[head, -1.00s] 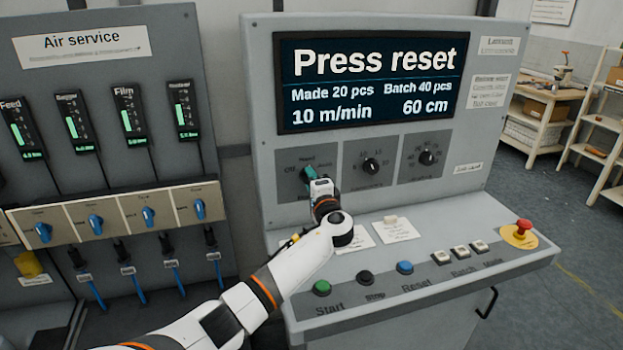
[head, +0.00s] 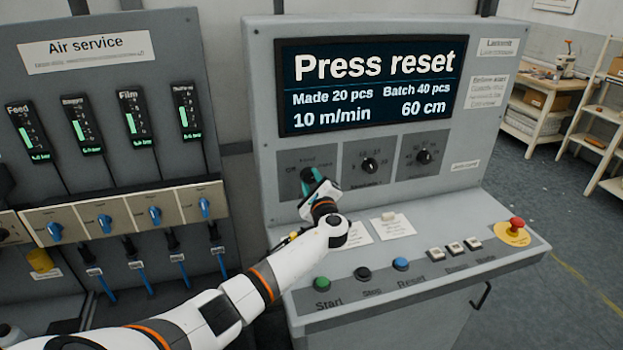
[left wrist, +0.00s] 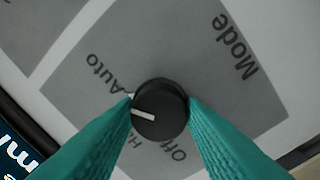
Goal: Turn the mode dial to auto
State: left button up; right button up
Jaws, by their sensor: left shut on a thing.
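The mode dial (left wrist: 165,98) is a round black knob with a white pointer line, on a grey plate marked Mode, Auto, Off and a partly hidden label starting "Ha". In the left wrist view the pointer lies between the "Ha" label and the Auto label (left wrist: 105,72). My left gripper (left wrist: 160,112) has its green fingers shut on the knob, one on each side. In the head view the left gripper (head: 309,182) is at the leftmost dial plate of the console and covers much of the dial. My right gripper is not in view.
The console screen (head: 365,84) reads "Press reset". Two more dials (head: 369,166) (head: 424,157) sit to the right. Below are the start button (head: 321,284), stop button (head: 362,273), blue reset button (head: 401,264) and red emergency stop (head: 516,224). The air service panel (head: 140,160) stands left.

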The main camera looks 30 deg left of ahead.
pick_arm(q)
jog(key=shift+d+f+m, duration=0.1)
jog(key=shift+f+m, duration=0.1)
jog(key=shift+m, duration=0.1)
jog(key=o, duration=1)
jog(key=shift+r, duration=0.1)
jog(key=b+v, duration=0.2)
jog(key=v, duration=1)
jog(key=shift+b, duration=0.35)
